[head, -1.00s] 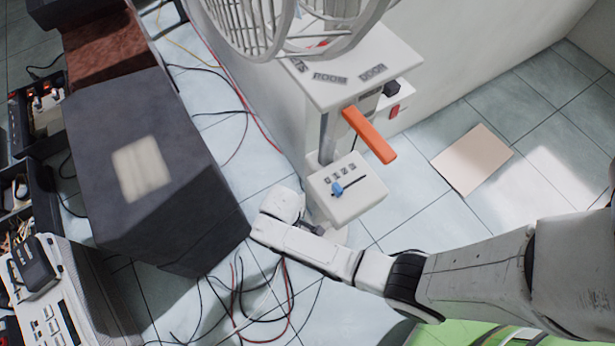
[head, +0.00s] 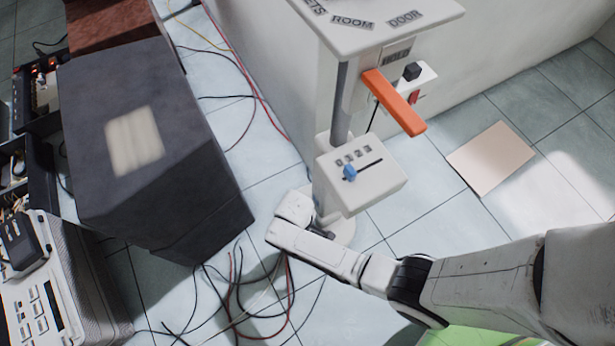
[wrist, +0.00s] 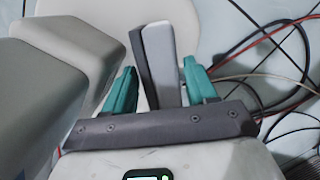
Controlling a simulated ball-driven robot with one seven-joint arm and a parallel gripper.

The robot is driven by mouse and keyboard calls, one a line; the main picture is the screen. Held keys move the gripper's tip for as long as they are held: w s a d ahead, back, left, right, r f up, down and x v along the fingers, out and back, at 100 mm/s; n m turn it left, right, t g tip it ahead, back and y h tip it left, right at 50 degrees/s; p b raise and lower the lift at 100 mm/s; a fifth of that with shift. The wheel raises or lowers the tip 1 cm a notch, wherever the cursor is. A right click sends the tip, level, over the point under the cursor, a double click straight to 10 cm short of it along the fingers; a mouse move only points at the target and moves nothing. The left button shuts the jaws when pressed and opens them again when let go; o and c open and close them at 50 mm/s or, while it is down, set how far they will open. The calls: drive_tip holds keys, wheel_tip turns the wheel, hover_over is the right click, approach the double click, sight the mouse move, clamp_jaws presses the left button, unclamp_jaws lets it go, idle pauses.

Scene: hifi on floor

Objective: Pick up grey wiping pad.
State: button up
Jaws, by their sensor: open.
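The grey wiping pad (wrist: 172,62) appears to be the slim upright block in the wrist view, with one light grey face and one dark grey side. My gripper (wrist: 160,80) is open, with one green finger to the left of this block and one to the right. A gap shows on the right side; I cannot tell whether the left finger touches it. Its lower end is hidden behind the dark grey gripper front. In the head view my wrist is low beside the fan stand's base, and I cannot make out the pad or fingertips there.
The white control box (head: 360,175) of the fan stand, with an orange handle (head: 393,102) above, is close to my wrist. A large dark box (head: 170,200) stands left. Loose cables (head: 250,290) lie on the tiles. A beige sheet (head: 490,158) lies right on open floor.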

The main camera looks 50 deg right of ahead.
drive_tip(key=shift+c, duration=0.4)
drive_tip(key=c, duration=0.8)
drive_tip(key=shift+r, duration=0.1)
drive_tip(key=shift+c, duration=0.2)
drive_tip(key=shift+r, duration=0.1)
